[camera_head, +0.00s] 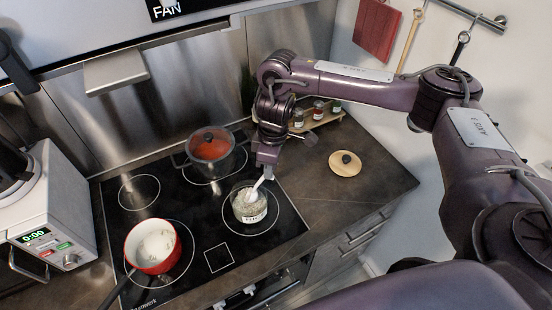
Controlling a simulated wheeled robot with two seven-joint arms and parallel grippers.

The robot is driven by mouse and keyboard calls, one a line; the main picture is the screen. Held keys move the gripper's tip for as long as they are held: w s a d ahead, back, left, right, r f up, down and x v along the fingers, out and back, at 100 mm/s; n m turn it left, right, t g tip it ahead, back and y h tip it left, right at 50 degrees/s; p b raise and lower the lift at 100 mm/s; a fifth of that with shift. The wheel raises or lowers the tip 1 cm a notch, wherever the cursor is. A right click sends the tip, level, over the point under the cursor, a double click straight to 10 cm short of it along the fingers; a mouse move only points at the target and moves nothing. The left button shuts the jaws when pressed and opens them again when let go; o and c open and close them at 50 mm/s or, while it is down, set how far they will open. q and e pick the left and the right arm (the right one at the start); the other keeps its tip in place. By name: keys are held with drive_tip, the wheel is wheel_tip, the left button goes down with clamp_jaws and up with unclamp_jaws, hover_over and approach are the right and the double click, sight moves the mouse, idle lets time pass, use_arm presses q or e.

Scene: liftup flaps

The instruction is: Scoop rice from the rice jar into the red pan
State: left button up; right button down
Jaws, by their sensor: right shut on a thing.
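The rice jar (249,211) is a clear glass jar with a label, standing without a lid on the black cooktop. My right gripper (264,176) is above the jar, shut on a white scoop (256,189). The scoop's lower end reaches into the jar's mouth; how deep it sits in the rice is too small to tell. The red pan (138,258) stands on the cooktop's front left, with a white inside and some pale rice-like bits in it. Its dark handle points toward the lower left. My left gripper is not in view.
A round wooden lid (345,163) lies on the counter to the right. Small spice jars (318,111) stand on a rack behind. A white appliance (47,215) is at the left.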

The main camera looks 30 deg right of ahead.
drive_tip(key=f, duration=0.1)
drive_tip(key=w+a+f+h, duration=0.1)
drive_tip(key=shift+a+f+g, duration=0.3)
drive_tip(key=shift+f, duration=0.1)
drive_tip(key=shift+s+f, duration=0.1)
drive_tip(key=shift+f, duration=0.25)
drive_tip(key=shift+s+f, duration=0.1)
drive_tip(key=shift+f, duration=0.1)
drive_tip(key=shift+s+d+f+y, duration=0.1)
drive_tip(key=shift+d+f+y, duration=0.15)
drive_tip(key=shift+d+y, duration=0.05)
drive_tip(key=shift+s+d+f+t+y, duration=0.2)
drive_tip(key=shift+f+t+y, duration=0.1)
drive_tip(key=shift+f+t, duration=0.1)
drive_tip(key=shift+s+d+f+t+y, duration=0.15)
drive_tip(key=shift+d+f+t+y, duration=0.15)
drive_tip(key=shift+d+f+y, duration=0.25)
drive_tip(key=t+y, duration=0.5)
drive_tip(key=y, duration=0.5)
approach(273, 177)
drive_tip(key=shift+s+a+f+n, duration=0.2)
drive_tip(key=shift+a+f+n, duration=0.15)
drive_tip(key=shift+f, duration=0.35)
